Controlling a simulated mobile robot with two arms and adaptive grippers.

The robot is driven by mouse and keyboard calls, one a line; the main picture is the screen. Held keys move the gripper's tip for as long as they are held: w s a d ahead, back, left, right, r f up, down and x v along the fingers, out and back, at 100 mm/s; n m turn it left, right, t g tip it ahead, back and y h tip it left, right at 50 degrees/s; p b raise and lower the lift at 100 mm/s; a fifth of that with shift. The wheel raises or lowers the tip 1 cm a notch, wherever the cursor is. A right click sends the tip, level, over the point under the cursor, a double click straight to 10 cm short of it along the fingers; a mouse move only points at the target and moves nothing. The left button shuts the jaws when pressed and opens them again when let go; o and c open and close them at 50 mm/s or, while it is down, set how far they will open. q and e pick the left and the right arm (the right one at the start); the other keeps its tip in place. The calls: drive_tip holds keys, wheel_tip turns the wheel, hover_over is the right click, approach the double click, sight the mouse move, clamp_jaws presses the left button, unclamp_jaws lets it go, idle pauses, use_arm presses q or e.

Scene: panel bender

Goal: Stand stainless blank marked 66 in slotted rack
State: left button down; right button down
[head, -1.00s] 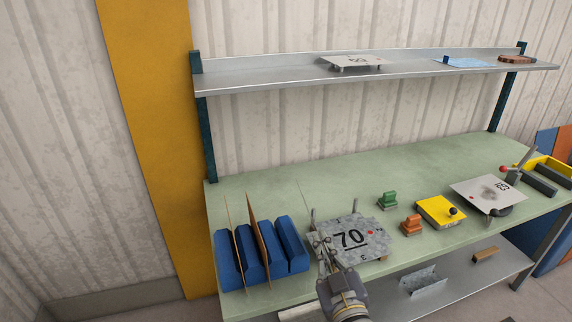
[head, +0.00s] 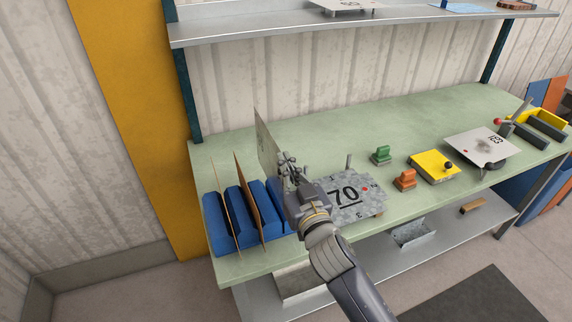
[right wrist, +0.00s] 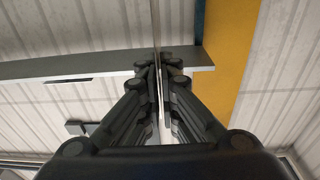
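My right gripper (head: 287,165) is shut on a thin grey blank (head: 266,142). The blank is upright, almost edge-on, above the back right end of the slotted rack; its mark cannot be read. The right wrist view shows it as a thin strip (right wrist: 157,62) between the fingers. The slotted rack (head: 217,228) of blue blocks stands at the table's left end. Two thin brown sheets (head: 227,205) stand in its left slots; my gripper and arm hide part of its right end. My left gripper is not in view.
A blank marked 70 (head: 362,207) lies right of the rack, with a post (head: 348,160) behind it. Green (head: 381,155) and orange (head: 404,179) pieces, a yellow block (head: 433,166) and a plate marked 123 (head: 478,146) lie further right. Another plate (head: 345,6) lies on the upper shelf.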

wheel_tip(320, 180, down, 9)
drive_tip(key=b, duration=0.7)
drive_tip(key=shift+r, duration=0.1)
drive_tip(key=shift+f+b, duration=0.75)
drive_tip(key=shift+f, duration=0.2)
drive_tip(key=c, duration=1.8)
unclamp_jaws()
drive_tip(key=shift+o, duration=0.4)
drive_tip(key=shift+s, duration=0.1)
